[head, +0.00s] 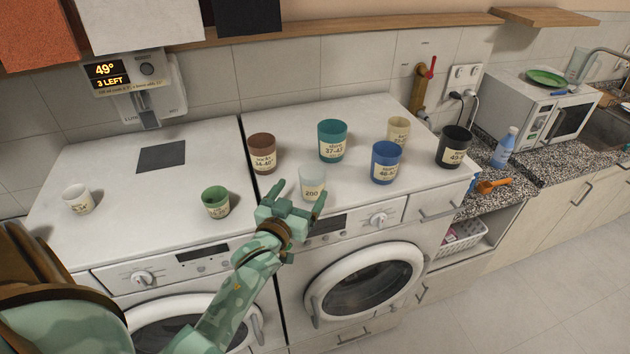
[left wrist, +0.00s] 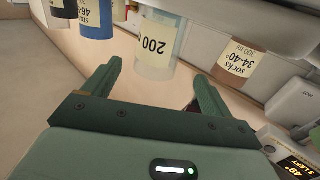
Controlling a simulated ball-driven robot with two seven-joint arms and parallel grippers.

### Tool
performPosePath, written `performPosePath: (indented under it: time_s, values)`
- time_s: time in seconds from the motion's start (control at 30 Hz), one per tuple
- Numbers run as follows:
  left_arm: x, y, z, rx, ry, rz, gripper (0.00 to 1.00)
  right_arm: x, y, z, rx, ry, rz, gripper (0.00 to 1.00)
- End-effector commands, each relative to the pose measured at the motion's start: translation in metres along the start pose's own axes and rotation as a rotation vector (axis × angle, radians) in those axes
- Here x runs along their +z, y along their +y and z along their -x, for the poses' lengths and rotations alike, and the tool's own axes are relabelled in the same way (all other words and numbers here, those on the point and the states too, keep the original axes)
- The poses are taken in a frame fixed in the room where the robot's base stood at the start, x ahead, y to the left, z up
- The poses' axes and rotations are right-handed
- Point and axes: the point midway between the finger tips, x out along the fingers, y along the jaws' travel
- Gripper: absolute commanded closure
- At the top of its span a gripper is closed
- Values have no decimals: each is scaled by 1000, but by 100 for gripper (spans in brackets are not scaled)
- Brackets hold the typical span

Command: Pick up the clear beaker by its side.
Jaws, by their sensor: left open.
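The clear beaker (head: 312,178) stands upright near the front edge of the right-hand washing machine's top, with a pale label reading 200. My left gripper (head: 299,193) is open just in front of it, its fingers spread to either side in the picture. In the left wrist view, which looks turned over, the beaker (left wrist: 163,60) with its "200 ml" label is ahead of the gap between my left fingers (left wrist: 156,78). I see no contact with it. My right gripper is not in view.
Brown (head: 262,152), teal (head: 332,140), blue (head: 385,162), beige (head: 398,130) and black (head: 453,146) cups stand around it. A green cup (head: 215,202) and a white cup (head: 78,198) are on the left machine (head: 130,225). The front side is free of cups.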

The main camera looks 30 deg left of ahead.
Motion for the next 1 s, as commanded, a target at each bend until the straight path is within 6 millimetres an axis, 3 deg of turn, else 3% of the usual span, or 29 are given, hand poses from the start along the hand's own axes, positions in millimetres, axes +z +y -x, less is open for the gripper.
performPosePath:
  time_s: [0.1, 0.33, 0.6, 0.87, 1.0]
  values:
    - [-1, 0, -22, 0, 1, -1, 15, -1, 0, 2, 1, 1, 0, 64]
    - [0, 1, -42, 0, 0, -2, 15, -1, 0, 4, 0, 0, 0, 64]
    - [2, 5, -82, 0, -2, -1, 15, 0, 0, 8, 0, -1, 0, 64]
    - [2, 5, -85, 0, -2, -1, 15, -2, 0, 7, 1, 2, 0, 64]
    - [2, 5, -85, 0, -2, -2, 51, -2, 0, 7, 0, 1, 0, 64]
